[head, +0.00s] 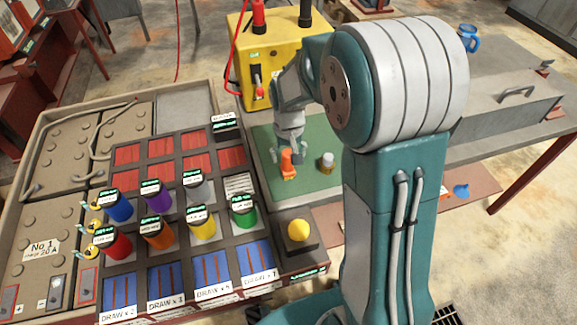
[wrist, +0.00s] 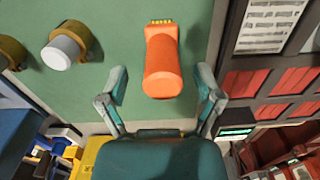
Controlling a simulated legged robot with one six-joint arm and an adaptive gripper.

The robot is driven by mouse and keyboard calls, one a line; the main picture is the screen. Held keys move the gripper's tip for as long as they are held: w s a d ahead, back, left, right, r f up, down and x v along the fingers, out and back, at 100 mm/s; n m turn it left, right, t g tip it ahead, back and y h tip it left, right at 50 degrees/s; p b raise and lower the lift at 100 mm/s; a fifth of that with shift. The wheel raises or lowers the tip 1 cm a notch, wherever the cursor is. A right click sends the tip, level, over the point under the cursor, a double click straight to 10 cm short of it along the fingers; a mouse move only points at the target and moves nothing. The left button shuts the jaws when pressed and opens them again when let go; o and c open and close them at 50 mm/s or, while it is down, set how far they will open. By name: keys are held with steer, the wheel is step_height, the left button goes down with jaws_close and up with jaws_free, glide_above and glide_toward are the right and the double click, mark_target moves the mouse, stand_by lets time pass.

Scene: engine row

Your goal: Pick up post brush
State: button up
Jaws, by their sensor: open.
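The post brush, an orange handle with a short yellow bristle strip at its far end, lies on the green mat. It shows in the wrist view (wrist: 163,66) and in the head view (head: 288,164). My gripper (wrist: 161,82) is open in the wrist view, with one finger on each side of the orange handle and a gap to it on both sides. Nothing is held. In the head view my gripper (head: 290,150) is just above the brush, partly covering it; the height between them is hard to judge.
A white-topped item with a brass-coloured ring (wrist: 64,50) stands near the brush, also seen in the head view (head: 327,162). A yellow box (head: 262,70) stands behind the green mat (head: 268,140). A compartment tray with coloured cylinders (head: 178,178) borders the mat on the left.

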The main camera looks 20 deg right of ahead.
step_height(320, 180, down, 2)
steer(key=shift+a, duration=0.15)
steer(key=shift+a, duration=0.1)
steer(key=shift+c, duration=0.3)
jaws_close()
